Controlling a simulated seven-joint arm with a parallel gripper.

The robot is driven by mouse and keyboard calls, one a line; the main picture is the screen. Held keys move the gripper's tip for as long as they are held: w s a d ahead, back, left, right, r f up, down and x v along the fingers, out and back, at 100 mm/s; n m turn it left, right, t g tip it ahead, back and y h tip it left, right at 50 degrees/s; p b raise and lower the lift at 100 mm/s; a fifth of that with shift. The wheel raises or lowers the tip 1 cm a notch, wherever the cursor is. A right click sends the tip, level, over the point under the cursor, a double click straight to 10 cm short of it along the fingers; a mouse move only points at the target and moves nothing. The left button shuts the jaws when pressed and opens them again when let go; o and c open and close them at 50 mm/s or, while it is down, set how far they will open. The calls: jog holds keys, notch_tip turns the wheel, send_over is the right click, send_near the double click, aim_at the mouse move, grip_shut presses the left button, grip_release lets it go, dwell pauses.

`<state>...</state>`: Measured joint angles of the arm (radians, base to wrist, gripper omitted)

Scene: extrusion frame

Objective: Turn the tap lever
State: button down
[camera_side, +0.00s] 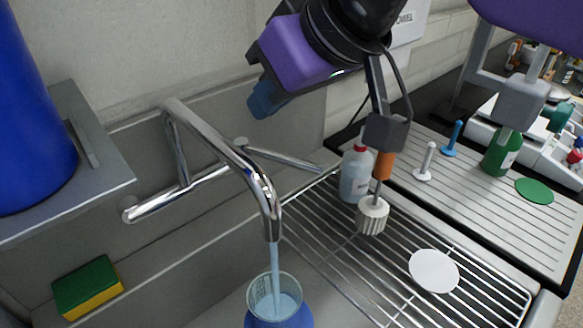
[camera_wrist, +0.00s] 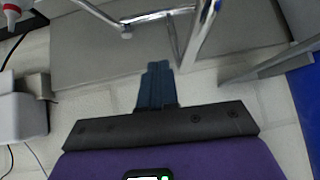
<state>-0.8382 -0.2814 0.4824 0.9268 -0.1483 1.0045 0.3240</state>
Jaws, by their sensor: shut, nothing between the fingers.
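The chrome tap (camera_side: 226,152) stands at the sink's back wall, and a pale blue stream (camera_side: 275,262) runs from its spout into a glass vessel (camera_side: 275,300). A thin chrome rod with a round end, which looks like the tap lever (camera_side: 285,158), points right beside the spout. The tap (camera_wrist: 203,32) and the rod (camera_wrist: 100,14) also show at the top of the wrist view. My gripper (camera_side: 262,106) has blue fingers and is shut and empty. It hangs above the rod, apart from it in the side view. The fingers (camera_wrist: 158,68) point toward the tap in the wrist view.
A wire rack (camera_side: 400,270) covers the right side. A grey shelf (camera_side: 65,200) with a blue container (camera_side: 30,110) juts in at left. A sponge (camera_side: 88,288) lies below it.

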aim_at(279, 158)
jog(key=w+d+n+t+h, duration=0.3)
jog(key=w+d+h, duration=0.1)
jog(key=h, duration=0.1)
jog(key=w+a+f, duration=0.1)
jog(key=w+f, duration=0.2)
jog(key=f, duration=0.6)
jog(key=w+a+f, duration=0.1)
jog(key=w+f, duration=0.1)
jog(key=f, duration=0.7)
jog(key=shift+w+a+y, duration=0.2)
jog(key=shift+w+y, duration=0.1)
jog(key=shift+w, duration=0.1)
jog(key=shift+w+d, duration=0.1)
